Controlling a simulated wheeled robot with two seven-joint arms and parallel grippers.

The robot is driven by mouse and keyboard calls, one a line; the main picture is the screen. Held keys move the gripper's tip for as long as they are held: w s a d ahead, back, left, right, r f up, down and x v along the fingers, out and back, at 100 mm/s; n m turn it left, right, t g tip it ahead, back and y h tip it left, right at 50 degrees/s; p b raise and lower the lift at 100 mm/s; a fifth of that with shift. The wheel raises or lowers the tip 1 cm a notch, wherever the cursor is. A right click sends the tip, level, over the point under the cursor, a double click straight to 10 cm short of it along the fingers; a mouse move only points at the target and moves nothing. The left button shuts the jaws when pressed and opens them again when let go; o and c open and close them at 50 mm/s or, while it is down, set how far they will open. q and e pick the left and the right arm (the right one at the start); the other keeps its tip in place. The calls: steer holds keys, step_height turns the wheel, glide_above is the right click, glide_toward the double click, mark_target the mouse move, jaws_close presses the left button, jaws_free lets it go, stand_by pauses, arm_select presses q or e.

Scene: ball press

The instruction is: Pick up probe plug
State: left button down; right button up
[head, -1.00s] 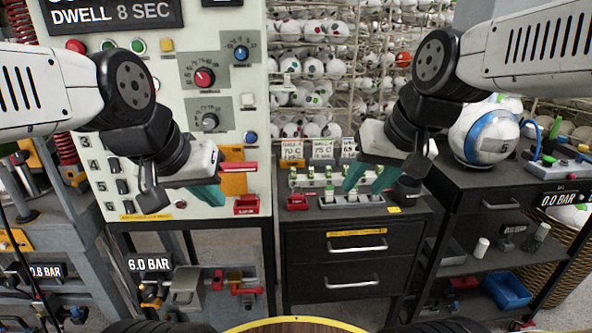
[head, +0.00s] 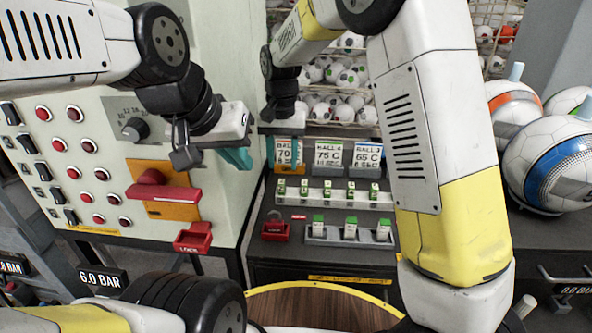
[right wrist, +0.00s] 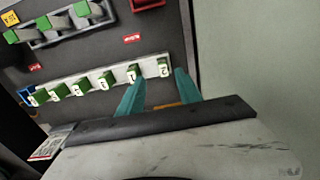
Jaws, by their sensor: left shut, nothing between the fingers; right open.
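Several green-topped numbered plugs (head: 327,187) stand in a row in a white rack (head: 328,199) on the dark cabinet top. Three more green-topped plugs (head: 350,224) stand in a grey holder (head: 325,238) in front. I cannot tell which one is the probe plug. My right gripper (head: 284,154) is open and empty near the left end of the white rack. In the right wrist view its teal fingers (right wrist: 160,82) point toward the row's end plug (right wrist: 163,68), which shows between their tips. My left gripper (head: 236,158) is shut and empty beside the control panel.
Cards with temperatures (head: 327,153) stand behind the white rack. A red lock block (head: 276,228) sits on the cabinet top left of the grey holder. The control panel (head: 115,135) with a red handle (head: 163,191) stands close on the left. Balls (head: 550,165) lie at right.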

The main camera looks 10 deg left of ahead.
mark_target(281, 181)
steer(key=shift+w+a+f, duration=0.15)
steer(key=shift+w+f, duration=0.1)
steer(key=shift+f, duration=0.4)
steer(key=f, duration=0.7)
steer(key=shift+w+a, duration=0.1)
steer(key=shift+a, duration=0.1)
steer(key=shift+c, duration=0.4)
jaws_close()
